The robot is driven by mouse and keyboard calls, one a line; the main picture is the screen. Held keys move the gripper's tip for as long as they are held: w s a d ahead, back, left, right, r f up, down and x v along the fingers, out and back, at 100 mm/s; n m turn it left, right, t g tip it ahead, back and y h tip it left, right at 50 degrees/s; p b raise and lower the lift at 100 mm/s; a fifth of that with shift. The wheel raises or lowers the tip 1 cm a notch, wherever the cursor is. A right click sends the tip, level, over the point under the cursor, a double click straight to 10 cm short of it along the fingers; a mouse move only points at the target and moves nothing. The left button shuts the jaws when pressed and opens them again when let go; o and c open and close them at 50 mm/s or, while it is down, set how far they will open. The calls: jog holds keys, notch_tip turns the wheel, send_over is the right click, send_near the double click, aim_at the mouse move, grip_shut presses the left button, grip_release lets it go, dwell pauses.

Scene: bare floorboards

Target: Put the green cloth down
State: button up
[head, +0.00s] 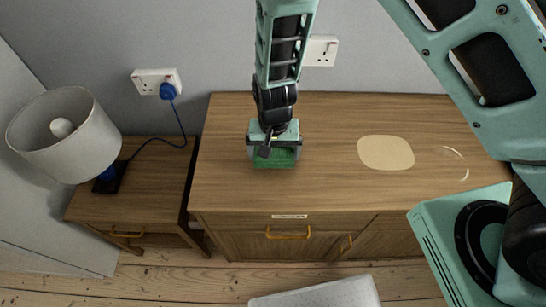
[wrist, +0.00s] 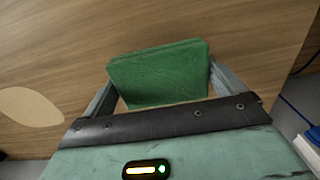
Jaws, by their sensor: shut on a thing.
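The green cloth (head: 274,158) is a folded, flat-looking green piece at the left part of the wooden dresser top. It also shows in the wrist view (wrist: 160,75), between the two fingers. My gripper (head: 273,150) points down over the dresser top (head: 325,180) and is shut on the cloth, with a finger at each side of it. The cloth is close to the wood; I cannot tell whether it touches it. My gripper's body hides the cloth's rear part in the head view.
A pale beige patch (head: 386,152) lies right of my gripper on the dresser top. A lower bedside cabinet (head: 135,190) with a white lamp (head: 65,134) stands at left. A blue plug and cord (head: 167,91) run down from the wall. The dresser's front middle is clear.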

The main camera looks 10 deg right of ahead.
aim_at(274, 159)
jog(key=shift+f, duration=1.65)
jog(key=shift+d+f, duration=0.1)
jog(key=shift+f, duration=0.25)
